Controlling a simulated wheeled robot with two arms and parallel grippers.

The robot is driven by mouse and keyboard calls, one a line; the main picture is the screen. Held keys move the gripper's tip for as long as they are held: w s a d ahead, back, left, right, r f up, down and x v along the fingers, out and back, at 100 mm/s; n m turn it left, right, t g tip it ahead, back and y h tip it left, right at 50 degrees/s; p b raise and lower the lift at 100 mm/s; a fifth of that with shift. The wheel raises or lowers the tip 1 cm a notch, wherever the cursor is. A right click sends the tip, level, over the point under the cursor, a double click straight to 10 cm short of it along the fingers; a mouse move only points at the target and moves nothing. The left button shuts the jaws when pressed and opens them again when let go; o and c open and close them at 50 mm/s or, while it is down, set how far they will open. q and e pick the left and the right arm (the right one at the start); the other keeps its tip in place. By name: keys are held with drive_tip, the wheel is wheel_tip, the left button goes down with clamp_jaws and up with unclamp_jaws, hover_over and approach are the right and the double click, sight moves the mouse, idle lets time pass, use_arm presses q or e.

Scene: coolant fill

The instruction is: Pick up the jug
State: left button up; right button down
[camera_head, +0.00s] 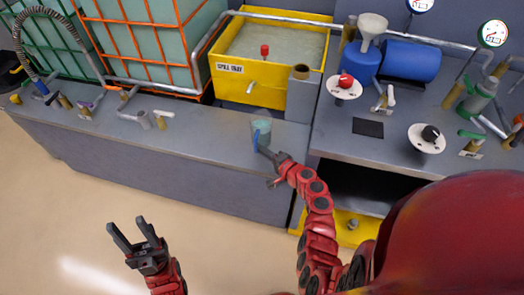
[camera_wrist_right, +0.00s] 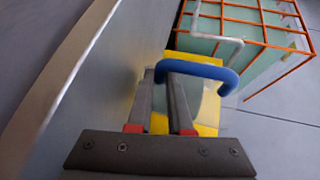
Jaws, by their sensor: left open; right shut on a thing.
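The jug (camera_head: 262,131) is a small translucent, pale green vessel with a blue handle, near the front of the grey bench in the head view. My right gripper (camera_head: 265,153) is at its near side, shut on the blue handle. In the right wrist view the blue handle (camera_wrist_right: 206,69) crosses between the tips of the right gripper's fingers (camera_wrist_right: 168,95). The jug's body is hard to make out there. I cannot tell whether the jug's base touches the bench. My left gripper (camera_head: 127,226) is open and empty, over the floor in front of the bench.
A yellow spill tray (camera_head: 230,86) stands behind the jug. A bench at right holds a blue cylinder (camera_head: 410,63), a funnel (camera_head: 372,25), a red knob (camera_head: 346,81) and a black knob (camera_head: 430,133). Pipes and valves line the left bench.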

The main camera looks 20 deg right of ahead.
drive_tip(key=shift+s+a+r, duration=0.15)
drive_tip(key=shift+s+r, duration=0.1)
drive_tip(key=shift+r, duration=0.25)
drive_tip(key=shift+s+a+r, duration=0.1)
drive_tip(key=shift+s+r, duration=0.1)
drive_tip(key=shift+r, duration=0.3)
drive_tip(key=s+a+b, duration=0.1)
drive_tip(key=s+a, duration=0.1)
drive_tip(key=s, duration=0.5)
drive_tip(key=s+a+r, duration=0.1)
drive_tip(key=s+a, duration=0.2)
drive_tip(key=s, duration=0.3)
drive_tip(key=shift+s+a+r+b, duration=0.25)
drive_tip(key=shift+s+a+b, duration=0.1)
drive_tip(key=shift+s+b, duration=0.05)
drive_tip(key=shift+r, duration=0.1)
